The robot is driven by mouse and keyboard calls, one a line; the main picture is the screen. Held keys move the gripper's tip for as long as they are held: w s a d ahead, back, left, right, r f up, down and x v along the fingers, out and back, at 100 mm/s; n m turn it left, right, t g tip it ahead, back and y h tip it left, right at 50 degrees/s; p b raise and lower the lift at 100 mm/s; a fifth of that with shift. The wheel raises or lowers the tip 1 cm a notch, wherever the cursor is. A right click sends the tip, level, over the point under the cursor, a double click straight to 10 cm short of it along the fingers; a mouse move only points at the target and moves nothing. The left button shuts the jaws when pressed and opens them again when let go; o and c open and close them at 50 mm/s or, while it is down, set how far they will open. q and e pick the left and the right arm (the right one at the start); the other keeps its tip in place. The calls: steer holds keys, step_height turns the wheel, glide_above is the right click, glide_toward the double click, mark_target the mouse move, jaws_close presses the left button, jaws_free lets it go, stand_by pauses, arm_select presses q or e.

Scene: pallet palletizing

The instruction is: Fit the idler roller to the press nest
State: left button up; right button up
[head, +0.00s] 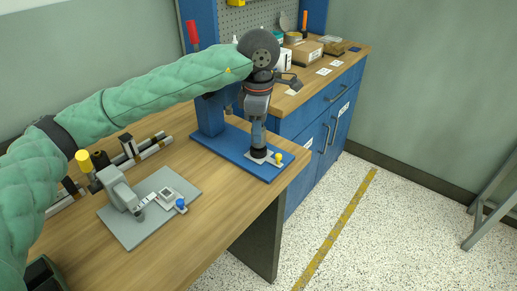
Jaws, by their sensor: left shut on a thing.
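The blue press (209,118) stands at the back right of the wooden bench, on a blue base plate (228,153) with a red-handled lever (192,31). The press nest (272,163) is a small light plate with a yellow knob, near the front of that base. My left gripper (258,142) points straight down over the nest and is shut on a dark round part, which looks like the idler roller (258,154). The roller is upright at the nest, but I cannot tell whether it is fully seated. My right gripper is out of view.
A grey plate (135,233) with a grey clamp fixture and a blue knob lies on the bench (205,232). Rails with a yellow-topped part lie at left. A blue cabinet (325,115) with boxes on top stands behind. Bare bench lies between plate and press.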

arm_select(q)
steer(key=shift+f+b, duration=0.7)
stand_by(1.4)
steer(key=o, duration=1)
steer(key=shift+o, duration=0.2)
steer(key=shift+r, duration=0.1)
